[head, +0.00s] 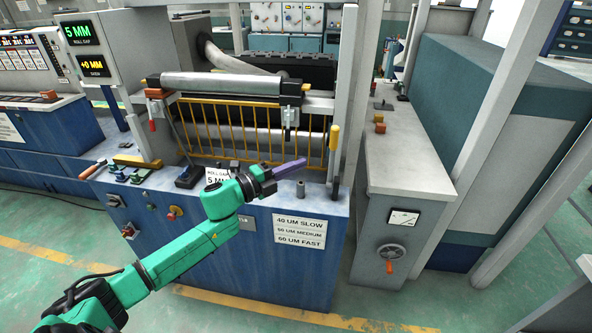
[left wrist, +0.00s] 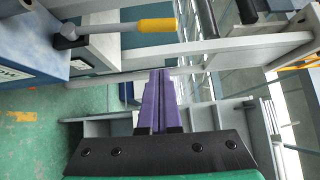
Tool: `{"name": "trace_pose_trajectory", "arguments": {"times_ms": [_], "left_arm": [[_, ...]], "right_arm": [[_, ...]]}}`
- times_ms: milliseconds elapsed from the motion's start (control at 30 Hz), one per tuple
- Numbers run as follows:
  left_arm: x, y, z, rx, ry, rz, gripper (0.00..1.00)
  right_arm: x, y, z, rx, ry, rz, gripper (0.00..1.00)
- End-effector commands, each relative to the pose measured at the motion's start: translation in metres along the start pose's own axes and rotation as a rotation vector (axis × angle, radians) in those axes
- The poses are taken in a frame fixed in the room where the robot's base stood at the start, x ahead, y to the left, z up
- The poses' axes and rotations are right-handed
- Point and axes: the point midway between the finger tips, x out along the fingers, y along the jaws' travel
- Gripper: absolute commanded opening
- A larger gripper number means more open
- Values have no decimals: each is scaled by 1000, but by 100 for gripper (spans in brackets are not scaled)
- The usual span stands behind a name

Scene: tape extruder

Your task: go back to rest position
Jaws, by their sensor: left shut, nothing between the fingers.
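My left arm, green, reaches in from the lower left in the head view. Its gripper (head: 300,163) has purple fingers pressed together, with nothing between them, and points right above the front part of the blue machine (head: 270,262). The closed purple fingers also show in the left wrist view (left wrist: 161,80), pointing away from the camera. My right gripper is in neither view.
A yellow-handled lever (head: 334,145) stands right of my left gripper; its yellow grip shows in the left wrist view (left wrist: 157,24). A yellow guard (head: 250,132) and rollers are behind. A grey cabinet (head: 400,170) stands right. Green floor (head: 470,305) is open at front right.

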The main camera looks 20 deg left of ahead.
Motion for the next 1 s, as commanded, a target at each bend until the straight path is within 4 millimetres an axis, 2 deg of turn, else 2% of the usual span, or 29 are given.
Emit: {"name": "trace_pose_trajectory", "arguments": {"times_ms": [400, 467, 533, 567, 633, 667, 700, 767, 800, 867, 900, 967, 1000], "left_arm": [[0, 0, 0, -2, -1, 0, 0], [-1, 7, 4, -20, -15, 8, 0], [-5, 30, 16, -84, -63, 34, 0], [-8, 46, 23, -127, -96, 52, 0], [-22, 97, 41, -257, -195, 107, 0], [-30, 123, 47, -320, -245, 137, 0], [-43, 159, 54, -406, -312, 177, 0], [-66, 212, 58, -528, -413, 238, 0], [-83, 246, 56, -605, -477, 279, 0], [-111, 297, 49, -717, -572, 343, 0], [-131, 329, 40, -786, -634, 385, 0], [-162, 374, 22, -887, -725, 449, 0], [-184, 401, 8, -951, -786, 492, 0]], "right_arm": [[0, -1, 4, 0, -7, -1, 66], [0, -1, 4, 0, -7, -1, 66], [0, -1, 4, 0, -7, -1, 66], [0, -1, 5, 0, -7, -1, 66], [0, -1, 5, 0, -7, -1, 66], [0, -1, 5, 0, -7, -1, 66], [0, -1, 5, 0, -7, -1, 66], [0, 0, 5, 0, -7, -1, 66], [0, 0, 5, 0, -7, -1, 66], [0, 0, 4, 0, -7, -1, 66], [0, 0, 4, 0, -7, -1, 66], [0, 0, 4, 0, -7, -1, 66], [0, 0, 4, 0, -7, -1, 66]]}}
